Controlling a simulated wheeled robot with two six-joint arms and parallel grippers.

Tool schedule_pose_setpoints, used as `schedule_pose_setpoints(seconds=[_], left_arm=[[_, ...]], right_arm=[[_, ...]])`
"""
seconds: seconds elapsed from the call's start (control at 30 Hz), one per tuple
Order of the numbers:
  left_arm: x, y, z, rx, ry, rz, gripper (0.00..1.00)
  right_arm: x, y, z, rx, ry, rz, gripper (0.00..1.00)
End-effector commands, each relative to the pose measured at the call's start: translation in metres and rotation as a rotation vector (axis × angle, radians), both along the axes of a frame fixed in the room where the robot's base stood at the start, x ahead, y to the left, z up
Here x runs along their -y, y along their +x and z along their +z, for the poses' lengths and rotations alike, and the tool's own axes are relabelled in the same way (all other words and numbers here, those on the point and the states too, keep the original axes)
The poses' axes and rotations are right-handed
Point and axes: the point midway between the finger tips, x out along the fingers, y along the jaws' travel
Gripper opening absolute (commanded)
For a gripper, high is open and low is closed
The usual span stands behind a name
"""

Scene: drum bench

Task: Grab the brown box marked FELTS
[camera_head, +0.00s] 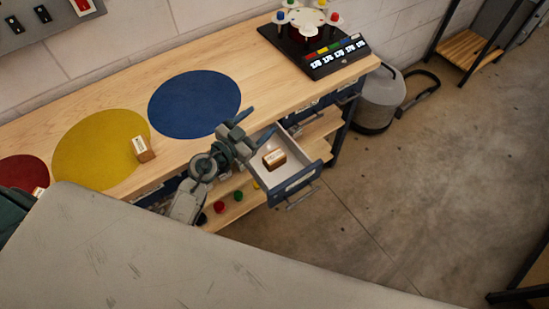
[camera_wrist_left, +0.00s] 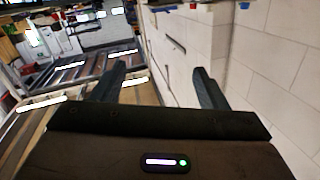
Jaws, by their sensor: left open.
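A small brown box with a pale label (camera_head: 274,158) lies inside the open drawer (camera_head: 286,190) under the bench. Another brown box with a white label (camera_head: 142,149) stands on the yellow disc, and part of a third box (camera_head: 38,192) shows by the red disc. The lettering is too small to read, so I cannot tell which is marked FELTS. My left gripper (camera_head: 256,123) is open and empty above the bench's front edge, just behind and left of the drawer. In the left wrist view its two fingers (camera_wrist_left: 158,88) stand apart with nothing between them. My right gripper is not in view.
The wooden bench (camera_head: 110,110) carries a blue disc (camera_head: 195,103), a yellow disc (camera_head: 85,150) and a red disc (camera_head: 20,173). The floor right of the drawer is clear.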

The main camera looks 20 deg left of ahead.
Motion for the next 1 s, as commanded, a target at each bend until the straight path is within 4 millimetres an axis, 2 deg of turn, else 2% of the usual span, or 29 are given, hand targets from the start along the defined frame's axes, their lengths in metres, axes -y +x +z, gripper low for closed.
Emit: schedule_pose_setpoints(seconds=[0.03, 0.13, 0.2, 0.3, 0.5, 0.8, 1.0], left_arm=[[0.010, 0.003, -0.016, -0.081, 0.033, -0.069, 0.67], [0.019, 0.002, -0.055, -0.286, 0.096, -0.162, 0.67], [0.018, -0.002, -0.080, -0.428, 0.134, -0.184, 0.67], [0.010, -0.007, -0.107, -0.591, 0.173, -0.179, 0.67], [0.002, -0.011, -0.130, -0.734, 0.202, -0.150, 0.67], [0.021, 0.014, -0.161, -0.737, 0.202, -0.151, 0.67], [0.027, 0.020, -0.169, -0.735, 0.203, -0.151, 0.67]], right_arm=[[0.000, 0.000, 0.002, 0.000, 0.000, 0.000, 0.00], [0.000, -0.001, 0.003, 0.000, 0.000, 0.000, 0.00], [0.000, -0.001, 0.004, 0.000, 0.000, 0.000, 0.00], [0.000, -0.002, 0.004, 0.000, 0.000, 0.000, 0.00], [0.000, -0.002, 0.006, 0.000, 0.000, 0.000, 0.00], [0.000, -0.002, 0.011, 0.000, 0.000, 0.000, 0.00], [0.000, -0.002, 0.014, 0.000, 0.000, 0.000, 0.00]])
